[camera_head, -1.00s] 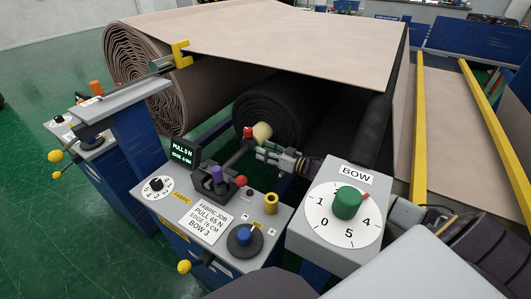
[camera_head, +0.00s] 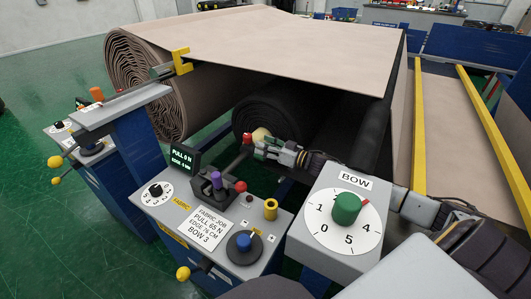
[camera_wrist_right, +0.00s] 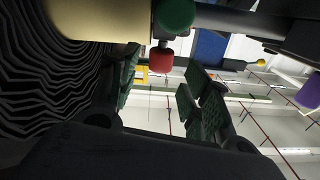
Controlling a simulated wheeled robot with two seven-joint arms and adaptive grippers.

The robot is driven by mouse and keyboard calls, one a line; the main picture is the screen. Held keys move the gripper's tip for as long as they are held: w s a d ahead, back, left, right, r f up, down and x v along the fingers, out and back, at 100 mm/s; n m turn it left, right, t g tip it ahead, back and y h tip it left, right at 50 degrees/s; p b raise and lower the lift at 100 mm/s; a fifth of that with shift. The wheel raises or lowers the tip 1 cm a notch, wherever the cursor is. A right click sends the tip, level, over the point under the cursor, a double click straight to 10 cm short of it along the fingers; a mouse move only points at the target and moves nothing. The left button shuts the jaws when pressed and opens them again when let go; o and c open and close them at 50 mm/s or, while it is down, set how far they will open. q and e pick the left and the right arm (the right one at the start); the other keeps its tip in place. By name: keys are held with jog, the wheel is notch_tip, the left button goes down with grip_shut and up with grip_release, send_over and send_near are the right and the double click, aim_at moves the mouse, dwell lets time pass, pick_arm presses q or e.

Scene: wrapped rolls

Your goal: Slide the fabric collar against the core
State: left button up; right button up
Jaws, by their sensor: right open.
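The pale core (camera_head: 261,134) sticks out of the dark fabric roll (camera_head: 280,108); it also shows in the right wrist view (camera_wrist_right: 95,18). What looks like the collar is a green piece (camera_wrist_right: 175,14) on a grey shaft (camera_wrist_right: 235,20), beside the core's end. A red knob (camera_wrist_right: 161,60) hangs on it; in the head view the red knob (camera_head: 247,138) is just left of the core. My right gripper (camera_head: 261,147) is open beside the core and knob. In the right wrist view its fingers (camera_wrist_right: 160,82) stand apart, the knob showing between them. My left gripper is not in view.
A control desk (camera_head: 155,210) with a purple-topped lever (camera_head: 215,180), dials and a display reading PULL 0 N stands in front. The BOW dial box (camera_head: 345,220) sits close below my right arm. A large beige roll (camera_head: 150,95) is behind at left.

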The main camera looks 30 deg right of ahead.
jog(key=shift+r, duration=2.05)
jog(key=shift+f, duration=0.1)
jog(key=shift+a+f, duration=0.1)
jog(key=shift+f, duration=4.15)
